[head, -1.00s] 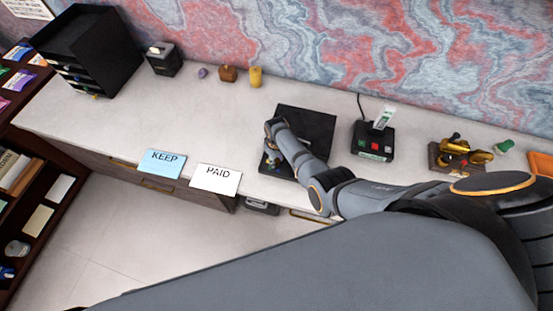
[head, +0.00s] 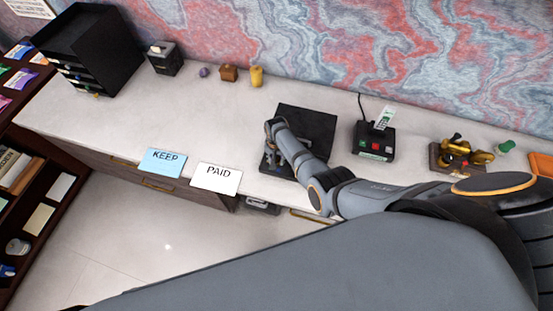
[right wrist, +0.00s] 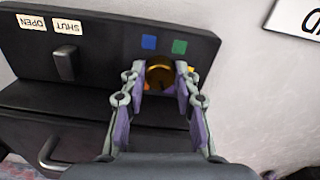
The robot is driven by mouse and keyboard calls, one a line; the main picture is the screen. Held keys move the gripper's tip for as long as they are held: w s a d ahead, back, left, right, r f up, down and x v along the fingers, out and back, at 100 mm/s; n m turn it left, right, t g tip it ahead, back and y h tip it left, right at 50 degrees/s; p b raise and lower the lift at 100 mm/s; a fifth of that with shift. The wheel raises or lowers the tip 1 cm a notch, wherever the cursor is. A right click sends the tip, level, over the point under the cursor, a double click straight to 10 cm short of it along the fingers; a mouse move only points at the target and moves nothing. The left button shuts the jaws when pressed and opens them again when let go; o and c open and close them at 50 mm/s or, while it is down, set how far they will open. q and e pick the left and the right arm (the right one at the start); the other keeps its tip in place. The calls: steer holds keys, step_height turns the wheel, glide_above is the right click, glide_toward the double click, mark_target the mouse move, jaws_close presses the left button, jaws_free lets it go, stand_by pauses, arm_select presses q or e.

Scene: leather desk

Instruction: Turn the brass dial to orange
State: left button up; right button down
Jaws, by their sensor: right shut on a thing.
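The brass dial (right wrist: 160,74) is on the face of a black box, between my right gripper's fingers (right wrist: 160,92). The gripper is shut on it. Blue (right wrist: 149,42) and green (right wrist: 179,46) squares sit above the dial in the right wrist view. A bit of yellow (right wrist: 191,70) shows at its right, and orange is partly hidden at its lower left. Where the dial points is unclear. In the head view the black box (head: 310,122) stands on the desk, with my right gripper (head: 270,166) at its front left. My left gripper is not in view.
The box also has a small lever (right wrist: 65,66) under OPEN and SHUT labels, and a handle (right wrist: 50,155). A card machine (head: 374,142) and a brass object (head: 460,155) stand to the right. KEEP (head: 162,162) and PAID (head: 215,179) cards lie left. The desk's left middle is clear.

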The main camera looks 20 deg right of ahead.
steer(key=m, duration=0.5)
steer(key=shift+m, duration=0.3)
steer(key=m, duration=0.4)
steer(key=shift+w+a+m, duration=0.1)
steer(key=shift+m, duration=0.3)
steer(key=c, duration=1)
jaws_free()
steer(key=shift+r, duration=0.2)
step_height(320, 180, up, 12)
steer(key=shift+f, duration=0.2)
steer(key=shift+f, duration=0.1)
